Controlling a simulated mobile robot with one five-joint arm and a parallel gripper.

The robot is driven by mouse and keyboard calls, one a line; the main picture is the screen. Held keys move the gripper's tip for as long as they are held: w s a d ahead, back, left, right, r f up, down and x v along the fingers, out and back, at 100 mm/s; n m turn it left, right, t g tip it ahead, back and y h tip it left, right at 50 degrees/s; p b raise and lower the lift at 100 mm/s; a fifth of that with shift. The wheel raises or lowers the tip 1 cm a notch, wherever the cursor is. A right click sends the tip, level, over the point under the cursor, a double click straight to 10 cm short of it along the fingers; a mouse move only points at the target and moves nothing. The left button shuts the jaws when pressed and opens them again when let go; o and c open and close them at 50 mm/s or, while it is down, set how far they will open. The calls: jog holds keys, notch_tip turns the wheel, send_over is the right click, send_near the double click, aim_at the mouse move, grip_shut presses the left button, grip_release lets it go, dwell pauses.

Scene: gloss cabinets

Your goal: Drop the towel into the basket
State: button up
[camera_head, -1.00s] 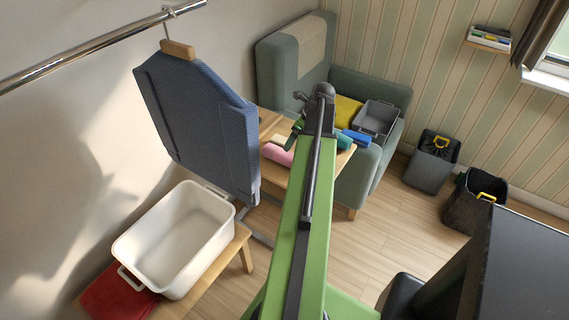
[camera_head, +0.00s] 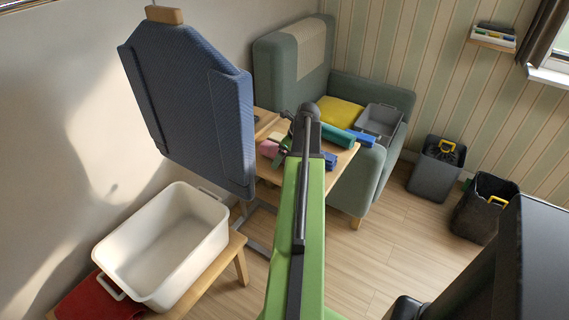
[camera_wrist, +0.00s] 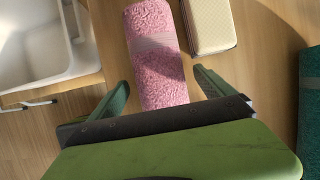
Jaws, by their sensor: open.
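The towel (camera_wrist: 155,50) is a pink, fuzzy roll with a paler band. It lies on a wooden table (camera_head: 343,158), ahead of and partly between my two green fingers in the wrist view. My gripper (camera_wrist: 161,78) is open and empty, with the near end of the roll between its fingertips. In the head view a bit of the towel (camera_head: 268,147) shows left of my arm, which hides part of the table. A white tub (camera_head: 200,245), which may be the basket, stands empty on a low bench at left. A grey basket (camera_head: 379,122) sits on the armchair.
A cream block (camera_wrist: 209,25) lies close to the towel's right side. A teal roll (camera_head: 338,134) and blue items (camera_head: 361,136) lie on the table. A blue padded board (camera_head: 187,110) hangs at left. Two dark bins (camera_head: 436,168) stand on the floor at right.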

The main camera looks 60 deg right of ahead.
jog(key=c, duration=1.6)
jog(key=shift+o, duration=0.2)
notch_tip(320, 180, up, 5)
jog(key=p, duration=0.5)
jog(key=s+r+p, duration=0.7)
jog(key=s, duration=0.4)
jog(key=shift+s+d, duration=0.3)
jog(key=shift+d, duration=0.05)
